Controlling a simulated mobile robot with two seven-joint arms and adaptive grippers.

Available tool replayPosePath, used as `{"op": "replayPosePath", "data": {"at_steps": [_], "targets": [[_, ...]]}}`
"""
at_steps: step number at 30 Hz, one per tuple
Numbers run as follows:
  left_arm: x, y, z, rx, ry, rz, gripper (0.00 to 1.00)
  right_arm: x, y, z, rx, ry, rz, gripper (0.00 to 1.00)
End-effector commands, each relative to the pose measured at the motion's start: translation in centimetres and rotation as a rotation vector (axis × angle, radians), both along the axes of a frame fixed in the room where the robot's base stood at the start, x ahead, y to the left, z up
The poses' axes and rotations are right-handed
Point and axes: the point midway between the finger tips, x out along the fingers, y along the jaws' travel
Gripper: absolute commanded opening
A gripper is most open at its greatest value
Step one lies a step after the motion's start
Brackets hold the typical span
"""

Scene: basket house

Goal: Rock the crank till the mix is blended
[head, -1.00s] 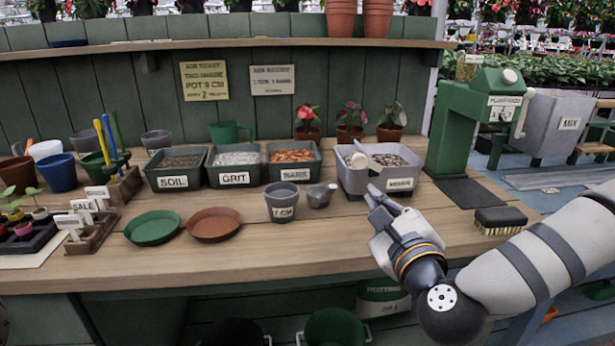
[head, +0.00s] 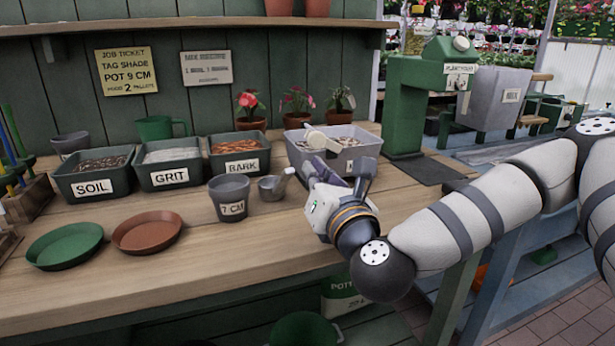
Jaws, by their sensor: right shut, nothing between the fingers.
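A grey box-shaped mixer bin with a MIX label (head: 497,98) stands at the upper right, beyond the bench end. A wooden bar (head: 541,77) shows at its right side; I cannot tell whether it is the crank. The contents of the bin are hidden. My right gripper (head: 338,172) is shut and empty over the bench, just in front of the grey labelled tub, well to the left of the mixer. My left gripper is not in view.
A green dispenser (head: 412,105) stands between my right gripper and the mixer. The grey tub (head: 350,150) holds a scoop (head: 322,140). Bench front is clear.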

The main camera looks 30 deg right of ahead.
Motion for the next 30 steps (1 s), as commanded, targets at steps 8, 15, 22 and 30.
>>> {"op": "replayPosePath", "data": {"at_steps": [8, 15, 22, 30], "targets": [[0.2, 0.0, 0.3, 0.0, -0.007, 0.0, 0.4, 1.1, -0.3, 0.4, 0.001, -0.003, 0.0, 0.0], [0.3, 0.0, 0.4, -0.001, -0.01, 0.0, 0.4, 1.1, -0.4, 0.7, 0.002, -0.005, 0.0, 0.0], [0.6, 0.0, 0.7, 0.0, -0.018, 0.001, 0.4, 1.2, -0.6, 1.6, 0.0, -0.004, 0.001, 0.0], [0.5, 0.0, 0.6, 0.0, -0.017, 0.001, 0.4, 1.2, -0.6, 1.5, 0.0, -0.003, 0.001, 0.0]]}}
